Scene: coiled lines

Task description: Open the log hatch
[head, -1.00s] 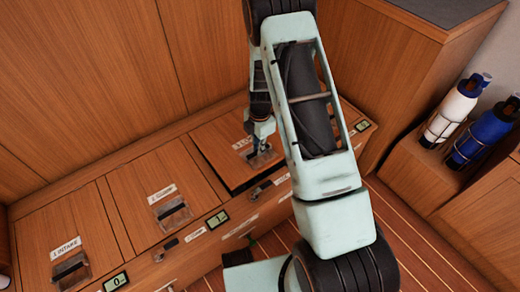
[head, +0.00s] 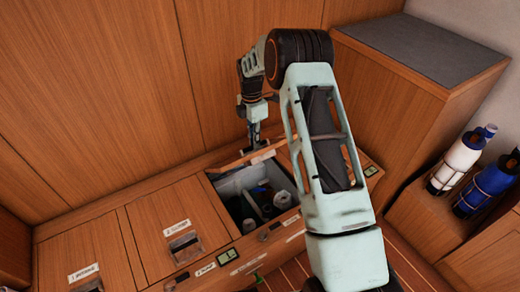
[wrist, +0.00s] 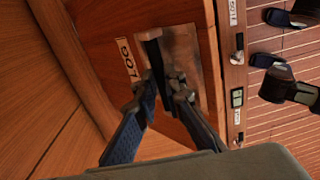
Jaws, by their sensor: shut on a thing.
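The log hatch lid (head: 232,166) stands tilted up at the back edge of its opening, seen nearly edge-on in the head view. In the wrist view the wooden lid (wrist: 100,20) fills the upper middle, with a label reading LOG (wrist: 127,58). Its recessed pull (wrist: 183,50) has a dark bar. My gripper (head: 260,149) is at the raised lid. In the wrist view its fingers (wrist: 163,88) are shut on the pull. Below the lid the open bin (head: 228,187) shows pale walls, white cylinders and dark items inside.
Two shut hatches (head: 165,213) lie to the left, each with a label and a pull. Small green displays (head: 221,216) sit along the front edge. A tall wooden cabinet (head: 385,110) and strapped bottles (head: 460,158) stand at right. Wood panelling rises close behind the lid.

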